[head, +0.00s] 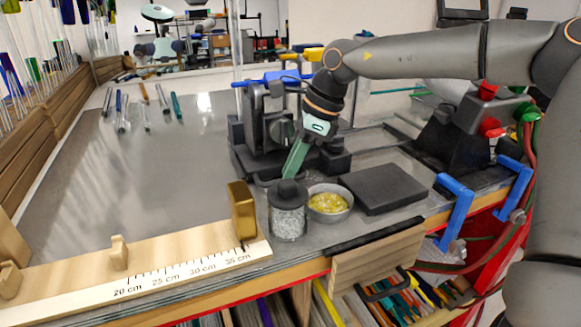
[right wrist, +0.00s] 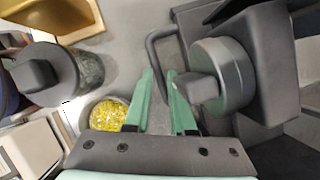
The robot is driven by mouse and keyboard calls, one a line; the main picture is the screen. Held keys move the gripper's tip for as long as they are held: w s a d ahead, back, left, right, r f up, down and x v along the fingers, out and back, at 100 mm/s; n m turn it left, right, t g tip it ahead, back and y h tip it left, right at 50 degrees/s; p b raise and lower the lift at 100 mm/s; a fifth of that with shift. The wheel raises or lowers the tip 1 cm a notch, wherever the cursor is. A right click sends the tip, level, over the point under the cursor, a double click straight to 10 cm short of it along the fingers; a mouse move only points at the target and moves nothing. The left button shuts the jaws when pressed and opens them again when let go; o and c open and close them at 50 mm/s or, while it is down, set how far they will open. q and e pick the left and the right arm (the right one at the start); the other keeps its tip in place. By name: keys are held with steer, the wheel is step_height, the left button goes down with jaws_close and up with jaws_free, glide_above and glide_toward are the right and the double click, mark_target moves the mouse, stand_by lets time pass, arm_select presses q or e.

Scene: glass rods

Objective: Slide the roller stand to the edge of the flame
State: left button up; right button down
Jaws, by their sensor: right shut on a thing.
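The roller stand (head: 262,112) is a dark grey device with a blue part at its top, standing on the bench behind the jar. In the right wrist view, its round grey roller end (right wrist: 222,75) and a dark loop handle (right wrist: 153,52) show. My right gripper (head: 291,172) has green fingers pointing down at the stand's front. In the wrist view its fingers (right wrist: 160,82) are shut on the handle, one on each side. No flame can be made out. A dark unit (head: 455,135) with red and green fittings and hoses stands at the right. My left gripper is not in view.
A lidded jar (head: 288,218) and a bowl of yellow bits (head: 328,203) stand close in front of the gripper. A dark slab (head: 384,188) lies right of them. A wooden ruler (head: 190,264) runs along the front.

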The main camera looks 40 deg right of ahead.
mark_target(344, 159)
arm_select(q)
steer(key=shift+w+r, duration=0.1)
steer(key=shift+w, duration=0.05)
arm_select(e)
steer(key=shift+d, duration=0.2)
steer(key=d, duration=0.2)
steer(key=s+d+p, duration=0.1)
steer(key=d, duration=0.2)
steer(key=s+d+p, duration=0.1)
steer(key=d, duration=0.2)
steer(key=shift+r, duration=0.1)
steer(key=shift+s+d, duration=0.2)
steer(key=shift+d, duration=0.4)
steer(key=shift+s+d, duration=0.2)
steer(key=shift+d, duration=0.4)
steer(key=shift+d+f, duration=0.2)
steer(key=shift+f, duration=0.05)
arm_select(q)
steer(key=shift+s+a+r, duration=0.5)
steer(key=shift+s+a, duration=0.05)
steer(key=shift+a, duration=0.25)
arm_select(e)
steer(key=shift+s+f, duration=0.1)
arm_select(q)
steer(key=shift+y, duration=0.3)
